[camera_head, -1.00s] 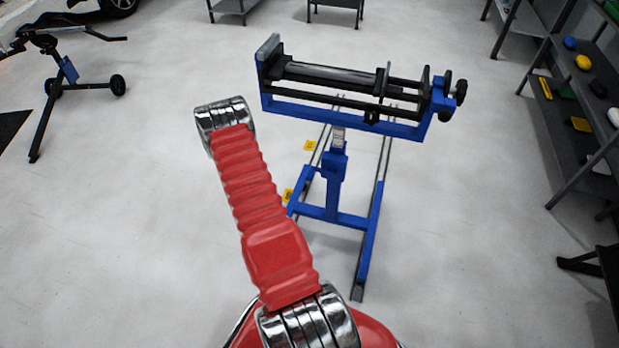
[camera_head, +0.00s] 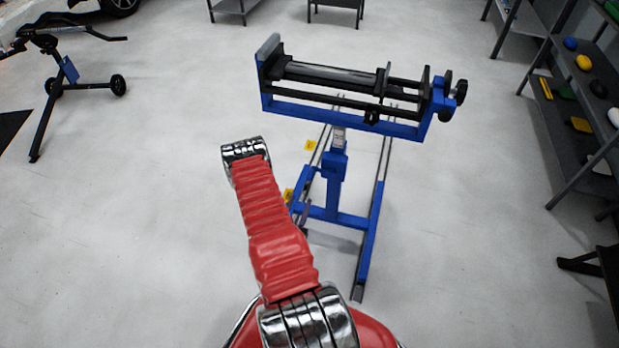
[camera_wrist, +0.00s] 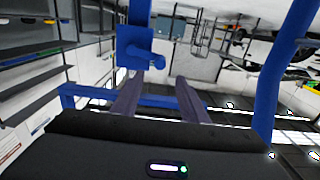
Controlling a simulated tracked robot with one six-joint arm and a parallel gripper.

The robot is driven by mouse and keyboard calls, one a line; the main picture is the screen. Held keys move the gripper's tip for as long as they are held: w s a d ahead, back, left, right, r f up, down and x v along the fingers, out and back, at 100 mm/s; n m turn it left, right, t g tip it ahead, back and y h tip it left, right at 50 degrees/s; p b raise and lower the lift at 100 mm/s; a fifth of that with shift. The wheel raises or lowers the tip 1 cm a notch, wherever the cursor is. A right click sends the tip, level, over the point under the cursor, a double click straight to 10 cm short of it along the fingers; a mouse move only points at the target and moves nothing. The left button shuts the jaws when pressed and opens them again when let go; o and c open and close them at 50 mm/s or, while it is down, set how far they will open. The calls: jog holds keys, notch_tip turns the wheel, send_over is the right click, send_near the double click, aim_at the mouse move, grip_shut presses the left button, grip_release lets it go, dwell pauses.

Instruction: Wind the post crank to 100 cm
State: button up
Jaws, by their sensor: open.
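The blue wrap stand (camera_head: 345,219) stands on the floor ahead, with its post (camera_head: 335,172) rising to a roll cradle. A small pale label (camera_head: 338,138) is near the post's top; its marks are too small to read. In the wrist view the blue post (camera_wrist: 139,12) carries a blue housing with a short crank handle (camera_wrist: 151,61) sticking out. My gripper (camera_wrist: 158,84) is open and empty, its two dark fingers apart below the crank in the picture. The crank shows just above the gap and looks clear of the fingers. In the head view my arm hides most of the gripper.
The cradle (camera_head: 345,116) holds a dark roll over the post. Blue base rails (camera_head: 366,250) run along the floor. A shelf rack (camera_head: 568,110) stands at right, a wheeled stand (camera_head: 62,75) at left.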

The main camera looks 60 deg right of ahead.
aim_at(309, 180)
dwell(0.3)
jog(key=d, duration=0.4)
jog(key=w+d, duration=0.1)
jog(key=d, duration=0.4)
jog(key=w+d, duration=0.1)
jog(key=d, duration=0.3)
jog(key=shift+d, duration=0.3)
jog(key=shift+c, duration=0.5)
grip_shut()
jog(key=shift+a, duration=0.15)
